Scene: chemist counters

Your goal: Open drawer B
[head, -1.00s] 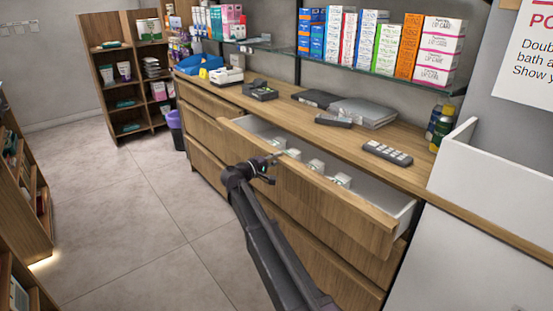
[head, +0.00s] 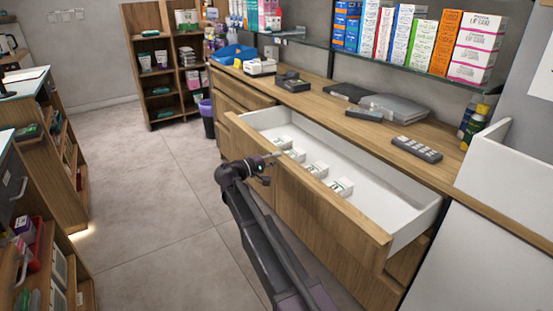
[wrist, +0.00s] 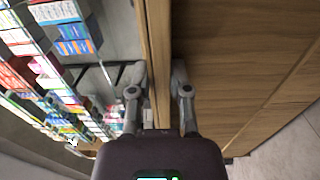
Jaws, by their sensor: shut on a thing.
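The open drawer (head: 310,200) is the top one of the wooden counter. It is pulled well out, with a wooden front and a white inside. Several small white boxes (head: 316,170) stand in it near the front panel. My gripper (head: 270,157) is at the top edge of the drawer front, toward its far left part. In the wrist view my gripper (wrist: 159,85) has one finger on each side of the front panel's edge (wrist: 156,60), shut on it. No letter marking the drawer can be read.
The counter top (head: 345,120) holds a keypad (head: 416,149), a grey flat device (head: 395,107) and other small items. Closed drawers lie below and to the left. A purple bin (head: 207,117) and shelves (head: 165,70) stand at the back. The floor (head: 140,200) on the left is clear.

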